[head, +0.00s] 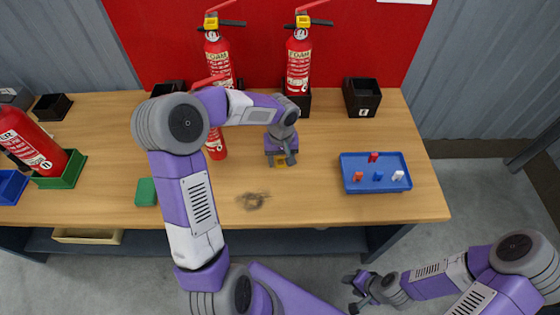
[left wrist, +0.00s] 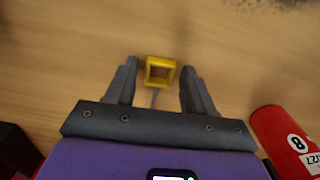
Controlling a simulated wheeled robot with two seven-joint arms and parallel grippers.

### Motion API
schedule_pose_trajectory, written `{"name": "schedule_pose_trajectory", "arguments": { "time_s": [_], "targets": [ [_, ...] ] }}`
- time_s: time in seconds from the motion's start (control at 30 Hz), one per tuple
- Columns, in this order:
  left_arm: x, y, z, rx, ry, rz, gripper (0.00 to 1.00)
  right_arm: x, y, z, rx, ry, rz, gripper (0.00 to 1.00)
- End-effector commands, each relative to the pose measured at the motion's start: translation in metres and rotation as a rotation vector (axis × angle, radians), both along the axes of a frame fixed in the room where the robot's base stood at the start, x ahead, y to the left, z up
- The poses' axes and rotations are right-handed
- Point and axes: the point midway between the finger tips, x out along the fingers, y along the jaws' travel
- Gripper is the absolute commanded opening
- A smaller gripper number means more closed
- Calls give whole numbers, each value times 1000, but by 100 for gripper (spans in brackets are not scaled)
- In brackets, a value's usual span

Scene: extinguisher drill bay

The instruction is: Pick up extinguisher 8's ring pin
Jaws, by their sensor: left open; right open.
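The yellow ring pin (left wrist: 161,71) shows in the left wrist view as a square ring with a thin shaft, against the wooden table. It sits between the two open fingertips of my left gripper (left wrist: 160,88), with gaps on both sides. In the head view the left gripper (head: 283,158) points down at the table, with a bit of the yellow ring (head: 280,163) showing at its tips. Extinguisher 8 (left wrist: 290,143), red with an 8 label, is close by at the lower right in the left wrist view. My right gripper (head: 361,290) is open and empty, low in front of the table.
A blue tray (head: 349,183) with several small coloured pieces stands on the right of the table (head: 310,205). Red extinguishers (head: 298,65) stand at the back by black holders (head: 361,97). Another extinguisher (head: 30,143) leans in a green holder (head: 62,178) on the left.

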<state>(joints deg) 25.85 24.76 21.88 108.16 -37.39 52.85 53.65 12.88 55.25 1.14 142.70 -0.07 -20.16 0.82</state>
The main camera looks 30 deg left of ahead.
Motion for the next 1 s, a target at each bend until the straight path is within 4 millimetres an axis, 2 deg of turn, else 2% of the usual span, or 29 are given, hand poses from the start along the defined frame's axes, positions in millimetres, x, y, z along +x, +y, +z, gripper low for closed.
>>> {"name": "schedule_pose_trajectory", "arguments": {
  "time_s": [0.07,0.4,0.63,1.0],
  "targets": [
    [0,0,0,0,0,1,52,0,0,0,0,0,0,43],
    [0,0,0,-1,1,1,0,0,0,0,0,0,0,43],
    [0,0,4,0,0,1,0,0,0,3,0,0,0,43],
    [0,0,23,0,0,1,0,0,0,18,0,0,0,43]
  ]
}}
